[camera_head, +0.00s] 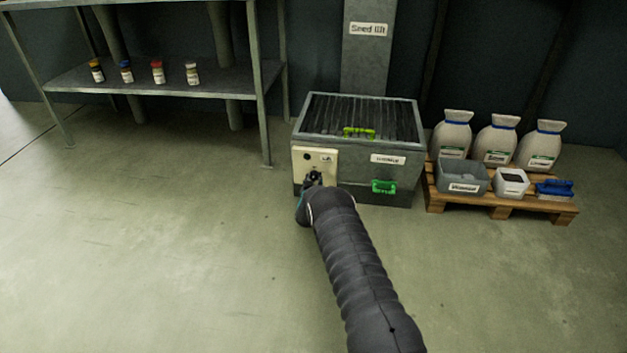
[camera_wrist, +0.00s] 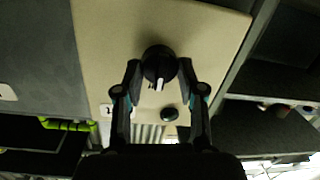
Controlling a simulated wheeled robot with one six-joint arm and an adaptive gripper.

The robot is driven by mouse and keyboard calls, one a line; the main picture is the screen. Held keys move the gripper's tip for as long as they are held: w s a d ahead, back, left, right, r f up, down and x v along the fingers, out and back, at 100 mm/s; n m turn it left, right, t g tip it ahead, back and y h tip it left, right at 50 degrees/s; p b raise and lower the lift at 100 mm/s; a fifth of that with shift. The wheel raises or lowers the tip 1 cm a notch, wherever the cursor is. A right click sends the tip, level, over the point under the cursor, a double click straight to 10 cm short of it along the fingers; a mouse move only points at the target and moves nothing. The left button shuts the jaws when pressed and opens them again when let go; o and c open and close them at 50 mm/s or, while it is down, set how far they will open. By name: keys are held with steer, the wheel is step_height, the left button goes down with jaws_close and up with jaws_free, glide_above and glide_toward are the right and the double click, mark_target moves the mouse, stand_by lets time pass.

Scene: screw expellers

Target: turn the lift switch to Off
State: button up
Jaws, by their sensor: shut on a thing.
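The lift switch is a round black knob with a white pointer mark on a cream panel. In the wrist view the switch (camera_wrist: 159,62) sits between my fingertips, and my gripper (camera_wrist: 159,72) is shut on it from both sides. The white mark points down in that picture. In the head view my gripper (camera_head: 312,179) is at the cream panel (camera_head: 328,157) on the front left of the grey seed lift box, and it mostly hides the knob. A small black round part (camera_wrist: 168,114) is also on the panel, apart from my fingers. The position lettering is not readable.
The grey box (camera_head: 345,195) has a slatted top with a yellow-green handle (camera_head: 359,132) and a green front handle (camera_head: 383,187). A pallet (camera_head: 470,209) with sacks and tubs stands to the right. A metal shelf (camera_head: 200,85) with small jars stands to the left. The floor in front is clear.

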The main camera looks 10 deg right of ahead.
steer(key=shift+r, duration=0.1)
steer(key=o, duration=1.2)
steer(key=shift+c, duration=0.2)
steer(key=v, duration=1.2)
steer(key=shift+f, duration=0.25)
